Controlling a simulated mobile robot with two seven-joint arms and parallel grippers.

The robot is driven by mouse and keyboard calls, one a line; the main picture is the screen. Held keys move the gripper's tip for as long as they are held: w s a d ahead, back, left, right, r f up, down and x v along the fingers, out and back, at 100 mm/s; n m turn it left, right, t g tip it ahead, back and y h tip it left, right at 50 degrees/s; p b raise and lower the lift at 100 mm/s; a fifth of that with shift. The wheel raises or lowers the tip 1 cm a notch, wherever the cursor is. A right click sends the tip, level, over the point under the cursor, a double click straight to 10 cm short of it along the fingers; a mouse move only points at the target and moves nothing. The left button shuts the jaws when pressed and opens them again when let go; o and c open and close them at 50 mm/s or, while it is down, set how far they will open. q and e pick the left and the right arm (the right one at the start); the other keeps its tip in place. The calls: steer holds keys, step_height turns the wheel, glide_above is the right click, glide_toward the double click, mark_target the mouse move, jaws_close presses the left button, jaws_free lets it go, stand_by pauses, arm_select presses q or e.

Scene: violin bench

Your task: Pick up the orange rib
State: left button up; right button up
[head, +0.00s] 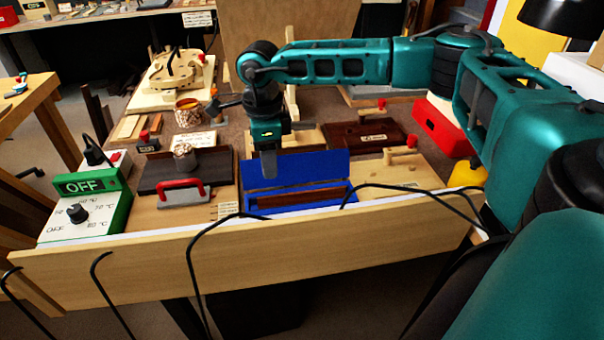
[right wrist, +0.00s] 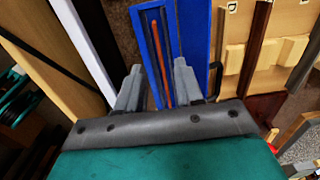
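The orange rib looks like a thin reddish-brown strip (head: 300,197) lying lengthwise in an open blue case (head: 340,166). In the right wrist view the rib (right wrist: 161,60) shows as a narrow orange strip inside the blue case (right wrist: 195,40). My right gripper (head: 269,165) is above the left part of the case, in front of its raised blue back. In the right wrist view the gripper's two fingers (right wrist: 157,88) are apart, with the rib's near end seen between them and nothing held. My left gripper is not in view.
A green-and-white control box (head: 85,208) marked OFF stands at the left. A red-handled metal tool (head: 184,195) lies left of the case. A pale wooden board (head: 400,180) is to its right. A raised wooden edge (head: 260,250) runs along the bench front.

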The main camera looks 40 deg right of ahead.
mark_target(270, 196)
steer(key=f, duration=0.5)
steer(key=f+b, duration=0.1)
steer(key=f, duration=0.2)
steer(key=shift+a+f, duration=0.25)
steer(key=shift+f, duration=0.05)
steer(key=shift+c, duration=0.5)
jaws_close()
